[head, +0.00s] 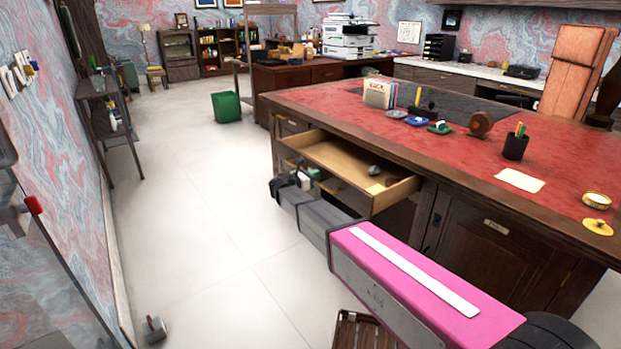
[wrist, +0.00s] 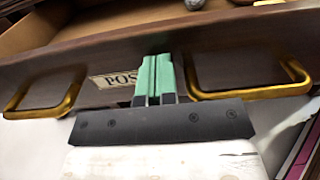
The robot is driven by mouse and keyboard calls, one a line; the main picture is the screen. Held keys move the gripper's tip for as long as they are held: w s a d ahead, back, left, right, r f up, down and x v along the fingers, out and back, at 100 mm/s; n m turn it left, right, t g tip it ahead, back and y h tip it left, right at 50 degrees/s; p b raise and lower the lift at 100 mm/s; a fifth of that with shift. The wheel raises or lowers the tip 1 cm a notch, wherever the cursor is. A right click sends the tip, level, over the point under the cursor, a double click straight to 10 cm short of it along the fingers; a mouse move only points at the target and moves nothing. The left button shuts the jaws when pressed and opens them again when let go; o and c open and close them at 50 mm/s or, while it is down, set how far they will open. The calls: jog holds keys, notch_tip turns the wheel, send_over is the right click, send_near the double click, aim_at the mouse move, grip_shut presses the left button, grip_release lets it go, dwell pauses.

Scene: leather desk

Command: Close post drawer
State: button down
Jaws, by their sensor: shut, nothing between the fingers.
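The post drawer (head: 340,158) is pulled out of the red-topped desk, and its pale wooden inside shows in the head view. In the wrist view its dark front (wrist: 225,45) carries a label (wrist: 112,79) reading "POS", the rest hidden by my fingers. A brass handle (wrist: 42,112) is on the left and another brass handle (wrist: 255,94) on the right. My gripper (wrist: 155,62), with green fingers, is shut and empty, in front of the drawer between the two handles. Whether the fingertips touch the front cannot be told. Small items lie inside the drawer.
The red desk top (head: 460,150) holds a letter holder (head: 379,93), a pen cup (head: 515,146) and a tape roll (head: 480,125). A cupboard door (head: 490,250) is below it. The floor (head: 190,230) to the left is open, with a green bin (head: 226,107) farther back.

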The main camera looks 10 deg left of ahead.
jog(key=x, duration=3.1)
jog(key=shift+w+d, duration=0.15)
jog(key=shift+d, duration=0.05)
